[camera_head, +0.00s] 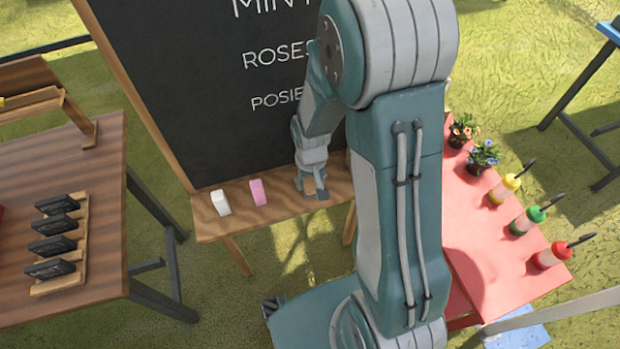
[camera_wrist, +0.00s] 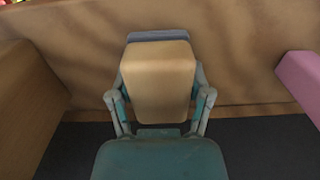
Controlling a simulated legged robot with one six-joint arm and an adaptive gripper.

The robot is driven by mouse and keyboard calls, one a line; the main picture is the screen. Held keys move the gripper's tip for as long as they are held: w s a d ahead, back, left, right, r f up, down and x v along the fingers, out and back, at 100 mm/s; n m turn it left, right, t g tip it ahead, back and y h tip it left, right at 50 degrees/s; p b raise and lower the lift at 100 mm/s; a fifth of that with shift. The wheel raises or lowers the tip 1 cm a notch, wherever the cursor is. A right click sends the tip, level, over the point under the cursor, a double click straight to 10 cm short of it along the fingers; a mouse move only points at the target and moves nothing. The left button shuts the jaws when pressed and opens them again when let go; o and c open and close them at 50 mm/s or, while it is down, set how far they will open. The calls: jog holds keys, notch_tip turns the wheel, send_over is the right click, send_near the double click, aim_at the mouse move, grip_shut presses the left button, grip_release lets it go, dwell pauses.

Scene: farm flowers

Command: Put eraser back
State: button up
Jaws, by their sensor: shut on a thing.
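My gripper (camera_wrist: 160,95) is shut on the eraser (camera_wrist: 158,82), a tan block with a grey-blue layer along its far edge. The eraser sits between the two fingers in the wrist view. In the head view my gripper (camera_head: 312,188) is low over the right part of the wooden ledge (camera_head: 285,209) below the chalkboard (camera_head: 205,100). The eraser is mostly hidden by the gripper there. I cannot tell whether the eraser touches the ledge.
A white block (camera_head: 220,203) and a pink block (camera_head: 258,192) lie on the ledge left of my gripper. A brown table (camera_head: 100,210) with small black signs stands at the left. A red table (camera_head: 490,260) with bottles and flowerpots stands at the right.

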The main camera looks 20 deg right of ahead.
jog(key=o, duration=1.1)
jog(key=shift+f, duration=0.1)
jog(key=shift+a, duration=0.1)
notch_tip(320, 180, up, 12)
jog(key=shift+r, duration=0.1)
jog(key=s+r+t, duration=0.5)
jog(key=s+r, duration=0.9)
jog(key=r, duration=0.2)
jog(key=shift+t, duration=0.3)
jog(key=shift+r, duration=0.1)
